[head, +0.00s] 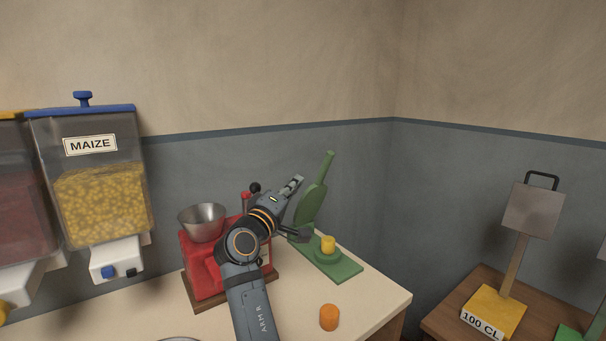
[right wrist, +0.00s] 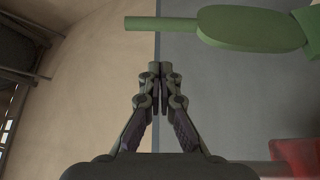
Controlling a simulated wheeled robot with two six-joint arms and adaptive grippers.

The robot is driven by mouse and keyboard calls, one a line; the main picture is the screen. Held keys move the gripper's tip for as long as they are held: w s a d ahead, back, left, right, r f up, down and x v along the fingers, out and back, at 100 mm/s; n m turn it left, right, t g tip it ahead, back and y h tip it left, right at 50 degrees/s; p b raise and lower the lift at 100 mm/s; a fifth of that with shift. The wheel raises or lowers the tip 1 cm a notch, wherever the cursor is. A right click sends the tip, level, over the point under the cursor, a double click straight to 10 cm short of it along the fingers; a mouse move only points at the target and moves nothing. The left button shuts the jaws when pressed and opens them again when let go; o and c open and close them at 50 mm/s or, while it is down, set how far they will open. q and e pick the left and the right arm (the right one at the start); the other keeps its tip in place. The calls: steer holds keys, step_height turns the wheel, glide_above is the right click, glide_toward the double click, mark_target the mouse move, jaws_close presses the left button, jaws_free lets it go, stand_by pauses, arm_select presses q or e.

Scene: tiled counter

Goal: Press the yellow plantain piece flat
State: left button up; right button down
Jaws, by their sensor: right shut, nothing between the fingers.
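The yellow plantain piece (head: 328,245) stands upright as a short cylinder on the round pad of a green press base (head: 345,272). The press's green hinged lid (head: 309,206) stands raised, its handle pointing up. The lid and handle also show across the top of the right wrist view (right wrist: 250,32). My right gripper (head: 296,181) is shut and empty, left of the raised lid and apart from its handle in the head view. Its fingertips (right wrist: 160,68) meet in the right wrist view. My right arm hides part of the press's left side. My left gripper is out of view.
An orange cylinder (head: 329,317) stands on the counter near its front. A red machine with a metal bowl (head: 203,222) is left of the press, partly behind my arm. A maize dispenser (head: 100,190) hangs at left. A side table (head: 450,297) holds another press-like stand.

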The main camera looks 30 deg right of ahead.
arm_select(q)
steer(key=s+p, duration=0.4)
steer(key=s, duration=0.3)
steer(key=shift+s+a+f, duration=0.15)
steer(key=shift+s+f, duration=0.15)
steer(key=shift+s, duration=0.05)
arm_select(e)
steer(key=s+x, duration=0.1)
steer(key=x, duration=0.8)
steer(key=shift+w+d+r, duration=0.25)
steer(key=shift+d+r, duration=0.2)
steer(key=shift+d, duration=0.05)
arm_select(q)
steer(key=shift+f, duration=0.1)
